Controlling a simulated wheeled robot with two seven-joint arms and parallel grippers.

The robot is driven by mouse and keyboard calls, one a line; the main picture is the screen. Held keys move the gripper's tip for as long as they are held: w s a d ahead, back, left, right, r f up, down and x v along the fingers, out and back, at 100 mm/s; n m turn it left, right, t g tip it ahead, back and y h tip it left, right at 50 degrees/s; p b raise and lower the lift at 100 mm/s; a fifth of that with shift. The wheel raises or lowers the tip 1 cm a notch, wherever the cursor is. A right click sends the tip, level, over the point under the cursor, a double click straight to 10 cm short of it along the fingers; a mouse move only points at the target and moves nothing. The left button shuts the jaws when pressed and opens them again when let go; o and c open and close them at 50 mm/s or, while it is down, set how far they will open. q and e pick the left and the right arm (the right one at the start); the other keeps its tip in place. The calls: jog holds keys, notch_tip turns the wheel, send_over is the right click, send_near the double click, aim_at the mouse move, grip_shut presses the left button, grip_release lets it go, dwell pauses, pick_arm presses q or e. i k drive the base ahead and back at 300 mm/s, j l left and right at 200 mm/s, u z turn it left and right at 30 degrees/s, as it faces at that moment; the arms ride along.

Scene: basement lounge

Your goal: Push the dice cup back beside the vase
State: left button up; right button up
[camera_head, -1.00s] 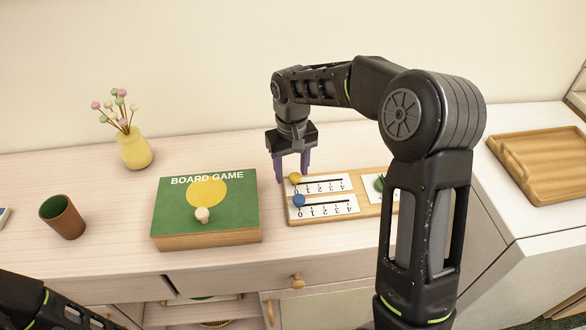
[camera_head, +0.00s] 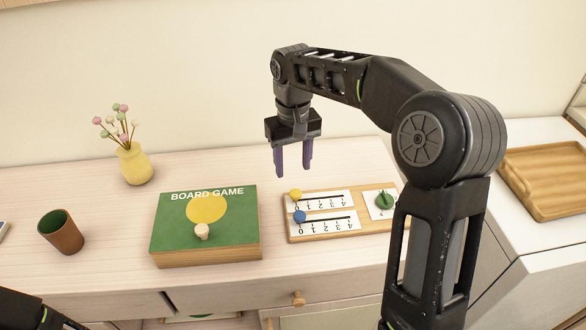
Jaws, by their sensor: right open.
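The dice cup (camera_head: 64,237) is brown with a green inside and stands upright near the left end of the cabinet top. The yellow vase (camera_head: 134,164) stands behind it and to the right, holding several pink, green and white ball-headed stems. A clear gap lies between cup and vase. My right gripper (camera_head: 292,168) is open and empty, pointing down above the cabinet top, behind the score board. It is far to the right of the cup and vase. My left arm shows at the bottom left corner; its gripper is out of view.
A green board game box (camera_head: 170,230) with a pale knob-like piece (camera_head: 202,231) on top lies between the cup and the score board (camera_head: 372,217). The board carries yellow and blue markers and a green piece. A wooden tray (camera_head: 520,190) is at right.

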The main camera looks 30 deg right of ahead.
aim_at(57, 226)
jog(key=k, duration=1)
